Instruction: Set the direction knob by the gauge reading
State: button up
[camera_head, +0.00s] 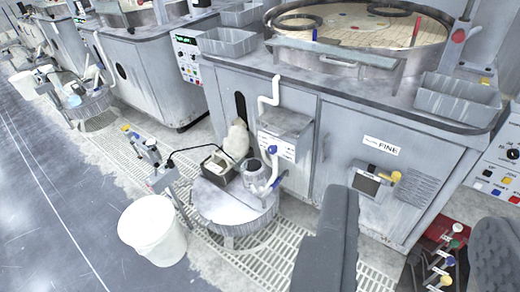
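My gripper (418,208) is open, with its two dark fingers wide apart at the lower right and nothing between them. Beyond them is the grey polishing machine marked FINE (387,147). A small dark framed window (367,185) sits low on its front, with a yellow part (392,175) beside it; no reading is legible. At the right edge is a control panel (497,172) with a black round knob (512,153) and several coloured buttons, cut off by the frame. I cannot tell which part is the direction knob or the gauge.
Several valves with coloured handles (447,254) stand low between my fingers. A round platen (355,38) tops the machine. The blue-grey aisle (40,200) at left is clear.

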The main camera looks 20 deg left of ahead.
aim_at(272, 150)
jog(key=z, duration=0.05)
jog(key=k, duration=0.45)
jog(key=u, duration=0.75)
jog(key=i, duration=1.35)
jog(key=u, duration=0.45)
jog(key=i, duration=1.1)
jog(key=z, duration=0.65)
